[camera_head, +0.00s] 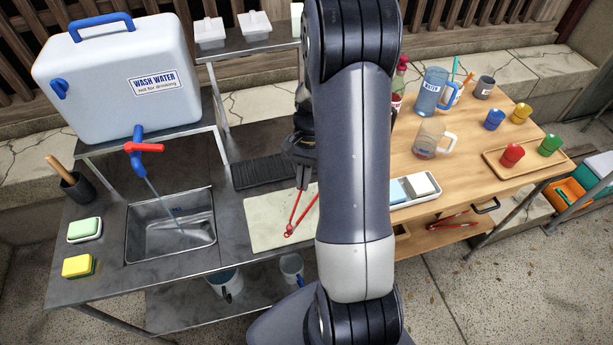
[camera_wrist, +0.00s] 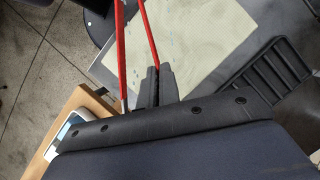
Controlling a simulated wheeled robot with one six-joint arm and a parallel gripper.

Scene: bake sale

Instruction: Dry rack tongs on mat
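Red tongs (camera_head: 294,218) hang in a V from my gripper (camera_head: 303,172), over the pale mat (camera_head: 262,212). I cannot tell whether their lower end touches it. In the wrist view my gripper (camera_wrist: 157,84) looks closed on one arm of the tongs (camera_wrist: 143,28); the other arm runs beside the fingers. The tongs' far end is out of that view.
A metal sink (camera_head: 140,238) with running water is left of the mat, under the wash water tank (camera_head: 115,75). My arm hides the middle.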

